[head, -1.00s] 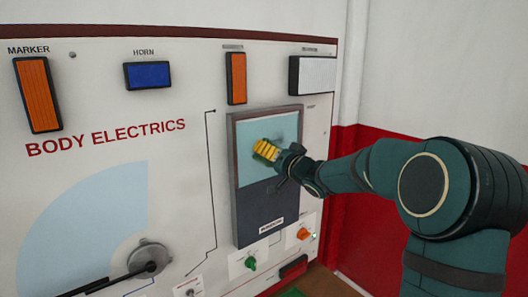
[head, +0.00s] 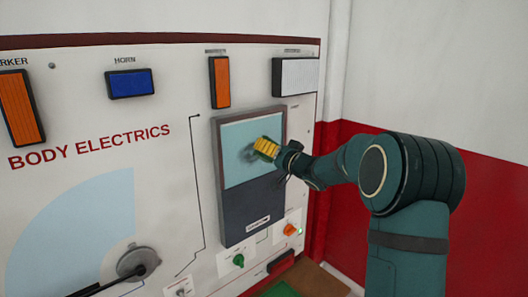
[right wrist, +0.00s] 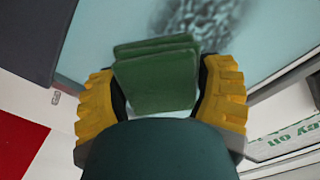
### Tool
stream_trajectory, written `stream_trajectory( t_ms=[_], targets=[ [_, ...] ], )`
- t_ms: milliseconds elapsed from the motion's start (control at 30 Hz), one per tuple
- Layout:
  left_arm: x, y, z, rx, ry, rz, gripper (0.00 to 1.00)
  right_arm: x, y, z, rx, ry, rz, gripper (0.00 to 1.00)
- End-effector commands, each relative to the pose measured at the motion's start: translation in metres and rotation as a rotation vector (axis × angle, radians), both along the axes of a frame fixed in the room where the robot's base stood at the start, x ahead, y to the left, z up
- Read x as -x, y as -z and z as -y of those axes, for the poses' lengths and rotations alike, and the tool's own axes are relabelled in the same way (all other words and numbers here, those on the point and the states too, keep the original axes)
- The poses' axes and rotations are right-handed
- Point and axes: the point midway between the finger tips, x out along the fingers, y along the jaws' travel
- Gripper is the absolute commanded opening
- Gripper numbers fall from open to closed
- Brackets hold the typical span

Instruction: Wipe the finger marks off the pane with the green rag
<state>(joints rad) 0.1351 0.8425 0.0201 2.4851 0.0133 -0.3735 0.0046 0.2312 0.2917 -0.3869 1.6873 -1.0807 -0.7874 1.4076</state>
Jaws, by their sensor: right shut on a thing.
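The pane (head: 241,132) is the light-blue upper part of a dark-framed unit on the trainer board. Dark grey finger marks (head: 247,154) show on it just left of my right gripper (head: 265,148). In the right wrist view the marks (right wrist: 200,14) lie beyond the rag on the pane (right wrist: 110,25). The green rag (right wrist: 158,80) is a folded pad between the yellow fingers of my right gripper, which is shut on it. The rag is hidden in the head view. I cannot tell whether it touches the pane. My left gripper is out of view.
The board (head: 170,185) carries orange, blue and white lamps above and a round dial mechanism (head: 138,262) at lower left. Below the unit are a green knob (head: 238,261) and an orange knob (head: 290,229). A red-and-white wall (head: 420,75) stands to the right.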

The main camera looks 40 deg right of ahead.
Motion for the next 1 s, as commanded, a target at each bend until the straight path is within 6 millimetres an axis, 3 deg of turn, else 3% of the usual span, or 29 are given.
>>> stream_trajectory(
  t_ms=[200, 467, 1000],
  targets=[
    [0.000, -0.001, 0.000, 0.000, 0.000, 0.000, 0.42, -0.002, 0.000, 0.017, 0.000, 0.001, 0.000, 0.38],
    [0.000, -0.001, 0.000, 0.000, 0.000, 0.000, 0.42, 0.000, 0.000, 0.024, -0.001, 0.001, -0.001, 0.38],
    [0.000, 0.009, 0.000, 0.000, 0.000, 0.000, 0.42, 0.000, 0.000, -0.013, -0.001, -0.002, 0.002, 0.38]
  ],
)
